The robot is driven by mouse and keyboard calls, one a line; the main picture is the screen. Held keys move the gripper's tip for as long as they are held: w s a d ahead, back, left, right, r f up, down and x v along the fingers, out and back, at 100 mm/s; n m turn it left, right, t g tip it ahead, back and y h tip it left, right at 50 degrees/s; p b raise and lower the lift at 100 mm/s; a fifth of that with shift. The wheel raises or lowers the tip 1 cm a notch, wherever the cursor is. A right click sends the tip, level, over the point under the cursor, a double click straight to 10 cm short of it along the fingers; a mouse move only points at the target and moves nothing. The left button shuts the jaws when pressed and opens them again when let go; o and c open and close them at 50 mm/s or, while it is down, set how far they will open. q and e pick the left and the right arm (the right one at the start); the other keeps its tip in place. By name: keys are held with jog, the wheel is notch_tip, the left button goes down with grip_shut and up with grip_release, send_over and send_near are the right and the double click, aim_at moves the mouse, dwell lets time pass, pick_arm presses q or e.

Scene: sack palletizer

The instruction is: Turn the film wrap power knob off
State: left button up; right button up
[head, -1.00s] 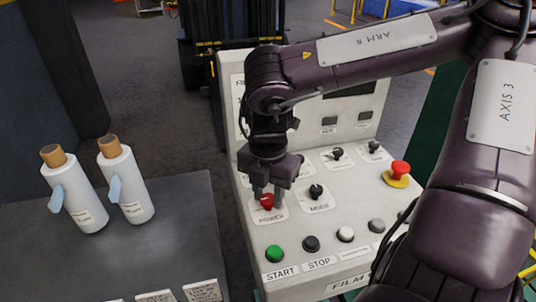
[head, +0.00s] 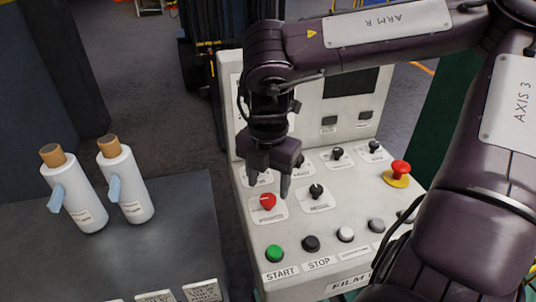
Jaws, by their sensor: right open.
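The red power knob (head: 268,202) sits on the pale control panel (head: 330,258), on a white label plate at the left, above the green START button. Its pointer appears turned to one side, but the exact setting is too small to read. My right gripper (head: 270,190) points down just above and behind the knob, its fingers apart and with nothing between them. It looks clear of the knob. My left gripper is not in view.
The black mode knob (head: 316,191) is just right of the red knob. A red emergency stop (head: 397,173) on a yellow base stands farther right. The green START button (head: 275,253) and other buttons line the front.

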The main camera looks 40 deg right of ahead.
aim_at(268, 197)
notch_tip(268, 197, up, 4)
jog(key=shift+r, duration=0.15)
dwell(0.6)
